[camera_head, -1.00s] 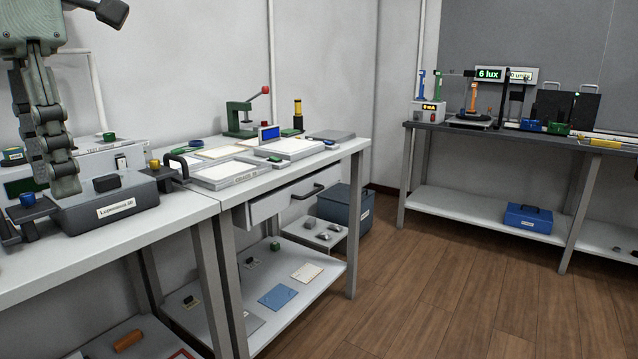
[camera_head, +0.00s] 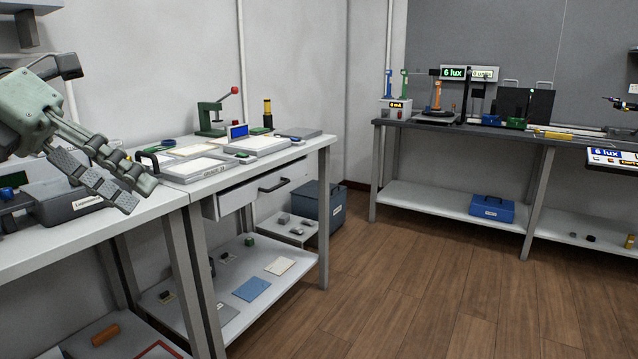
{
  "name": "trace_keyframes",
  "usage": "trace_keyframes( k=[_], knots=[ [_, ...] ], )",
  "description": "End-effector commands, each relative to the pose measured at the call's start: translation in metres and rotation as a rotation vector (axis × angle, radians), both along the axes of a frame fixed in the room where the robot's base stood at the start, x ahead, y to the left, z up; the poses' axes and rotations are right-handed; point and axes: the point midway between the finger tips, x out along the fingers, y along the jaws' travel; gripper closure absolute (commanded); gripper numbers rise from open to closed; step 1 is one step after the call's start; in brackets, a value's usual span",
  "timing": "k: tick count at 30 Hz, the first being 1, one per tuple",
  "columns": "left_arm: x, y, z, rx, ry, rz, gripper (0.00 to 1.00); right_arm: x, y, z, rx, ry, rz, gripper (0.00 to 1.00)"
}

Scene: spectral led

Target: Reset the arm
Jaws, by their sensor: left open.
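My left gripper (camera_head: 140,192) comes in from the left edge, pale green with grey ribbed finger pads. Its fingers point down to the right and are apart, with nothing between them. It hangs in front of the left workbench (camera_head: 60,240), and hides part of a dark grey labelled box (camera_head: 72,206). My right gripper is not in view.
The adjoining bench carries a white tray (camera_head: 195,169) and a green press (camera_head: 212,118). Its drawer (camera_head: 250,192) stands partly open. A dark bench (camera_head: 470,132) with instruments and a blue case (camera_head: 492,208) stands at right. The wooden floor (camera_head: 400,290) between is clear.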

Motion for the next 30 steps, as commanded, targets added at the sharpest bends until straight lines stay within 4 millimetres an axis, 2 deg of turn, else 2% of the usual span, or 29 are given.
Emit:
trace_keyframes(
  k=[4,8,11,12,14,17,18,22,24,26,27,30],
  knots=[
    [0.049,0.005,-0.014,-0.413,-0.057,0.209,0.54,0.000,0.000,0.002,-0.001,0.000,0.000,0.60],
    [0.097,0.043,-0.038,-0.799,-0.086,0.519,0.54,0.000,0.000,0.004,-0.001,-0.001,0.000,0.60],
    [0.123,0.089,-0.082,-1.048,-0.072,0.814,0.54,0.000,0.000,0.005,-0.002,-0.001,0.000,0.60],
    [0.129,0.108,-0.106,-1.133,-0.058,0.942,0.54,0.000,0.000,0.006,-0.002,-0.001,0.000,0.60],
    [0.132,0.133,-0.144,-1.230,-0.030,1.121,0.54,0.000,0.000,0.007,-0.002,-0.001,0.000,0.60],
    [0.124,0.162,-0.214,-1.339,0.034,1.402,0.54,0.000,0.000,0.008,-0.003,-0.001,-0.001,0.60],
    [0.118,0.170,-0.242,-1.369,0.065,1.511,0.54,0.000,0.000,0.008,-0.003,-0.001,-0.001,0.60],
    [0.084,0.179,-0.336,-1.413,0.184,1.848,0.54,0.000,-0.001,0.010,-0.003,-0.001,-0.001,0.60],
    [0.060,0.174,-0.384,-1.409,0.259,2.019,0.54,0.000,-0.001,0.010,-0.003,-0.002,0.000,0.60],
    [0.037,0.164,-0.422,-1.389,0.331,2.159,0.54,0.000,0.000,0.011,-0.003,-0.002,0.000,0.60],
    [0.020,0.155,-0.446,-1.368,0.381,2.250,0.54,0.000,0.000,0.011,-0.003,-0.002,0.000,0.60],
    [-0.025,0.125,-0.500,-1.292,0.518,2.464,0.54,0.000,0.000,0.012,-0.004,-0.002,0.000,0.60]
  ],
)
